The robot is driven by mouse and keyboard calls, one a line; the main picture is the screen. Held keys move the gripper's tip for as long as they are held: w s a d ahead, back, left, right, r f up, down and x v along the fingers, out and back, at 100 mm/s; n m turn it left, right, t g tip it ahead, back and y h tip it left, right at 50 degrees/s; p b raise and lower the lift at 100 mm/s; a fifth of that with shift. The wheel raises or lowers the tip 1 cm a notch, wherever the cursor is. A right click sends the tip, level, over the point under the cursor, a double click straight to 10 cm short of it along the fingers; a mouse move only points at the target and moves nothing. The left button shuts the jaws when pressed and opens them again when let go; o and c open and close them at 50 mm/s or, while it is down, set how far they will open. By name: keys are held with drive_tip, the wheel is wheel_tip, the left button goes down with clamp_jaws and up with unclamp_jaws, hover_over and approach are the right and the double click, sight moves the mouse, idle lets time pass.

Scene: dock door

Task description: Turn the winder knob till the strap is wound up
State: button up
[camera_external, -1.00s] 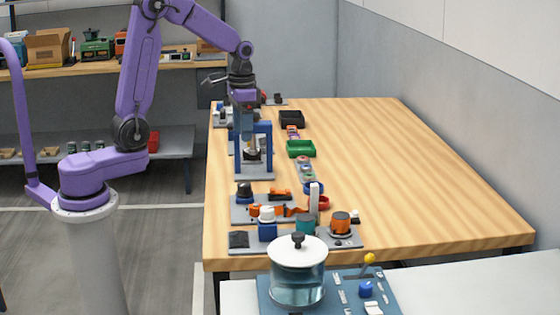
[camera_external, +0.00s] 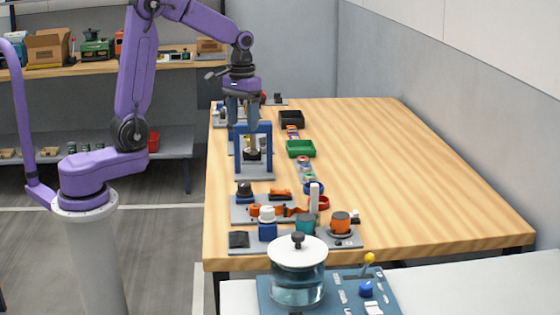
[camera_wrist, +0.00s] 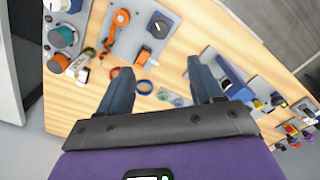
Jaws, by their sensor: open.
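An orange strap (camera_external: 294,211) lies on a grey plate in the external view. It runs from beside a small white-topped round part (camera_external: 267,212), which looks like the winder knob; I cannot be sure. In the wrist view the strap (camera_wrist: 106,42) runs down from an orange round part (camera_wrist: 121,17) at top left. How much strap is wound cannot be told. My gripper (camera_external: 243,124) is open and empty, above and behind the blue frame, well away from the strap. In the wrist view its fingers (camera_wrist: 159,68) are spread, with the strap left of them.
A blue frame (camera_external: 254,128) stands beyond the strap plate. The table's right side (camera_external: 420,180) is clear.

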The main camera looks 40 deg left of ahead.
drive_tip(key=n, duration=1.2)
approach(244, 184)
wheel_tip(244, 184, down, 9)
drive_tip(key=c, duration=1.1)
drive_tip(key=shift+o, duration=0.2)
